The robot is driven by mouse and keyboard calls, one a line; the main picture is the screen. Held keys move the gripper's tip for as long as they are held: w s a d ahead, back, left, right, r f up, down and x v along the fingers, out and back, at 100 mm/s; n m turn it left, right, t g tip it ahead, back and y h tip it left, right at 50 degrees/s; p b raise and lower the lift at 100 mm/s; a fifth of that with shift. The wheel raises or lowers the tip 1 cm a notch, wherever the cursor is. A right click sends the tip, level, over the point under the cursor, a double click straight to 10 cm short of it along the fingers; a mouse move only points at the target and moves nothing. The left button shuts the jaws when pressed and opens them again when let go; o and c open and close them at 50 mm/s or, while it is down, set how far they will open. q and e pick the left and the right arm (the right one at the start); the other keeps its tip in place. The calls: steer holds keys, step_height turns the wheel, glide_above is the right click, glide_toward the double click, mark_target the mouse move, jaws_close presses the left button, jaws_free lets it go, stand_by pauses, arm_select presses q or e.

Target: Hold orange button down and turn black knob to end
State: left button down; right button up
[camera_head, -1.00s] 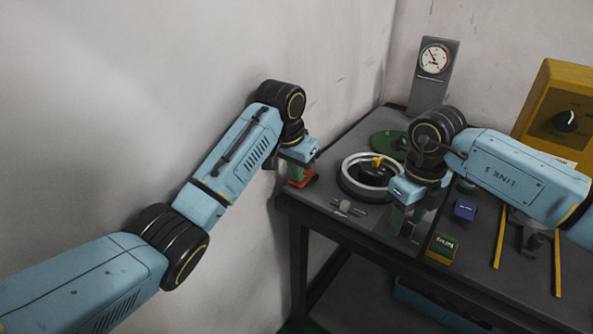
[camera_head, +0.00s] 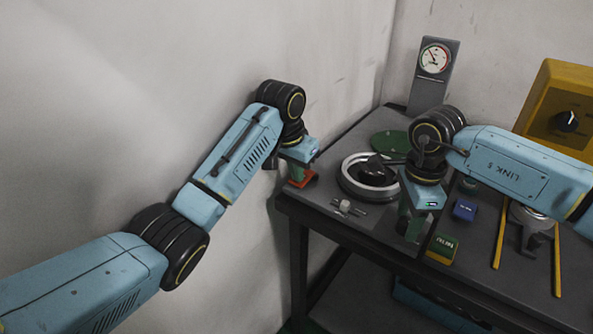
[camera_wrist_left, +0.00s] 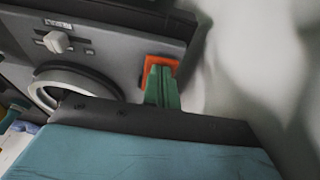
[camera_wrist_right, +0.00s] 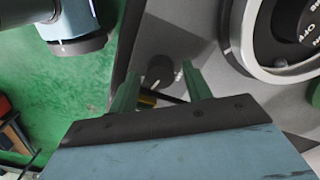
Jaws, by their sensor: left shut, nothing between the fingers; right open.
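The orange button (camera_head: 306,181) is at the table's far left corner. It shows as an orange square in the left wrist view (camera_wrist_left: 150,62). My left gripper (camera_head: 296,178) is shut and empty, its green fingertips over the button and seemingly touching it; I cannot tell how far it is pressed. A dark round knob (camera_wrist_right: 160,70), likely the black knob, shows between the fingertips in the right wrist view. My right gripper (camera_wrist_right: 158,78) is open around or just above it; contact is unclear. In the head view my right gripper (camera_head: 411,228) hides this knob.
A metal ring (camera_head: 349,184) with a black centre lies left of my right gripper. A small pale knob (camera_head: 345,206) sits in front of it. A gauge (camera_head: 435,58) stands behind. Blue (camera_head: 465,209) and green (camera_head: 443,246) blocks and a yellow box (camera_head: 560,85) are to the right.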

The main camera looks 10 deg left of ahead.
steer(key=n, duration=0.8)
steer(key=shift+c, duration=0.4)
steer(key=c, duration=0.6)
steer(key=m, duration=0.4)
steer(key=o, duration=0.7)
